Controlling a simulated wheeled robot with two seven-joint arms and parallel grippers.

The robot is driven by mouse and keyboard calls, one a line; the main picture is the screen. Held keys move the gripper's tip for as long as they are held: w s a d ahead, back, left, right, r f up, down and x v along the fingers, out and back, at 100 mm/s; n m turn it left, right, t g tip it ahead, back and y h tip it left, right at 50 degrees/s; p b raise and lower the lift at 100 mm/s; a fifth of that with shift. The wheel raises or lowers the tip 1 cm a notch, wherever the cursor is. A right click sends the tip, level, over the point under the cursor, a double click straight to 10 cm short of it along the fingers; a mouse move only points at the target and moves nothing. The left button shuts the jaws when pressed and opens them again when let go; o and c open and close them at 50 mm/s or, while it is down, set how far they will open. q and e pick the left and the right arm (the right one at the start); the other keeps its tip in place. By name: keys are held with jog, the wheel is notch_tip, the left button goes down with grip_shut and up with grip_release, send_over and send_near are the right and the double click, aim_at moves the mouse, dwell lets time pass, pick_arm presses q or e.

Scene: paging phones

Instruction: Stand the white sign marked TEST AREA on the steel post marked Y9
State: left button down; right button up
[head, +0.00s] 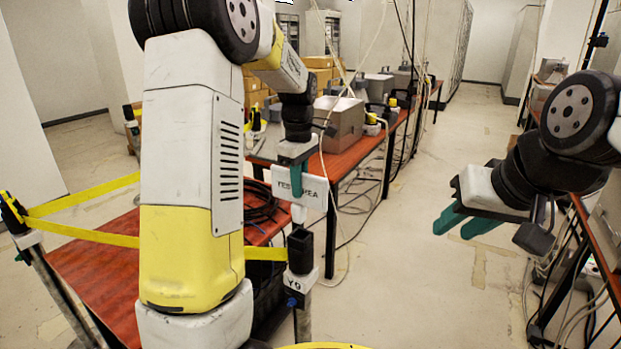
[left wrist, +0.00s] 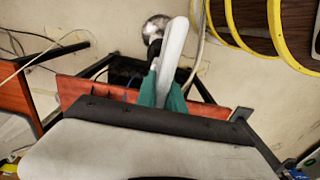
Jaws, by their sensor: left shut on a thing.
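The white sign (head: 314,194) marked TEST AREA hangs upright below my left gripper (head: 297,184), whose teal fingers are shut on it. In the left wrist view the sign (left wrist: 174,50) shows edge-on between the fingers (left wrist: 163,90). The steel post (head: 303,322) marked Y9 stands below the sign, with a black head (head: 300,250). The sign's short lower stem is just above that head in the head view; I cannot tell the exact gap. The post's black head (left wrist: 154,48) appears beside the sign in the left wrist view. My right gripper (head: 463,227) is open and empty at the right.
A yellow belt (head: 85,198) runs from a left post (head: 14,215) to the Y9 post. A red-brown table (head: 95,275) with coiled black cable stands behind the belt. A grey box (head: 338,122) sits on the table farther back.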

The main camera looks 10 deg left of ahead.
aim_at(301, 204)
pick_arm(q)
jog(key=shift+s+d+f, duration=0.1)
jog(key=shift+d+f, duration=0.05)
jog(key=shift+f, duration=2.75)
jog(key=shift+f, duration=0.6)
jog(key=c, duration=1.7)
grip_release()
jog(key=shift+r, duration=5.5)
